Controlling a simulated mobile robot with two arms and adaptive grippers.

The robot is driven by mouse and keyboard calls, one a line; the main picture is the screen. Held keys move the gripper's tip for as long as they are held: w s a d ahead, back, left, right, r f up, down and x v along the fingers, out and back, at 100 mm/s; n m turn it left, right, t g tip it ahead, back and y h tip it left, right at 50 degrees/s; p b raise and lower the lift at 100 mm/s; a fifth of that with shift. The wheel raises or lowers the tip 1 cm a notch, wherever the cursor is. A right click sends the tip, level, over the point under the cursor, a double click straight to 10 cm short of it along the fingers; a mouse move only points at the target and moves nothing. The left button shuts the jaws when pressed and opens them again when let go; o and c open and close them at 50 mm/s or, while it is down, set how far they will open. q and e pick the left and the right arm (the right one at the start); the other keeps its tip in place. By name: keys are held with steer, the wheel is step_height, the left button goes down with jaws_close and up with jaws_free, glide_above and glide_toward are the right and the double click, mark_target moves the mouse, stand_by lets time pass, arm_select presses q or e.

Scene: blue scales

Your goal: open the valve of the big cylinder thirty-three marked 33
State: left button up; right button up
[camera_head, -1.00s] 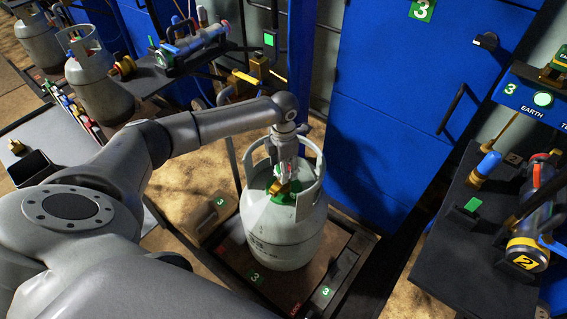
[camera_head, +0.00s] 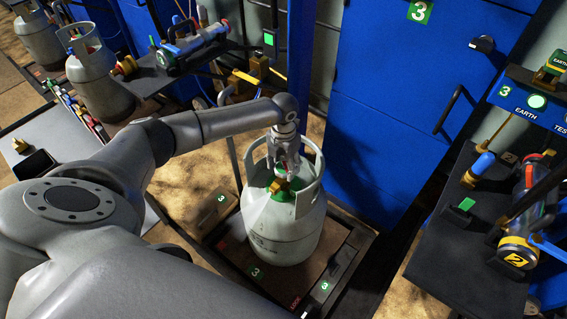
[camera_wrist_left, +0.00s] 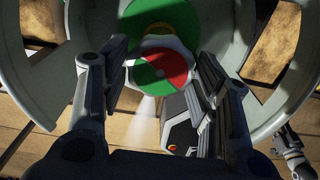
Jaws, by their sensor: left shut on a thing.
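A big pale grey cylinder (camera_head: 285,228) stands upright on a low scale platform, inside its own collar handle. Its number is not legible. A green valve part (camera_head: 281,190) shows at its top. In the left wrist view, a round valve knob (camera_wrist_left: 160,67) with green and red sectors sits between the fingers, above a green disc (camera_wrist_left: 150,14). My left gripper (camera_head: 282,168) reaches down into the collar and is shut on the knob; it also shows in the left wrist view (camera_wrist_left: 160,60). My right gripper is not recognisable in either view.
The scale platform (camera_head: 325,262) carries green labels marked 3. A blue cabinet (camera_head: 375,130) stands behind. A dark shelf (camera_head: 440,245) with fittings is at the right. Smaller cylinders (camera_head: 100,90) stand at the upper left. The cylinder's collar (camera_wrist_left: 45,85) closely surrounds the gripper.

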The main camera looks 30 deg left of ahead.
mark_target(284, 167)
arm_select(q)
steer(key=o, duration=1)
step_height(284, 167, up, 12)
stand_by(0.4)
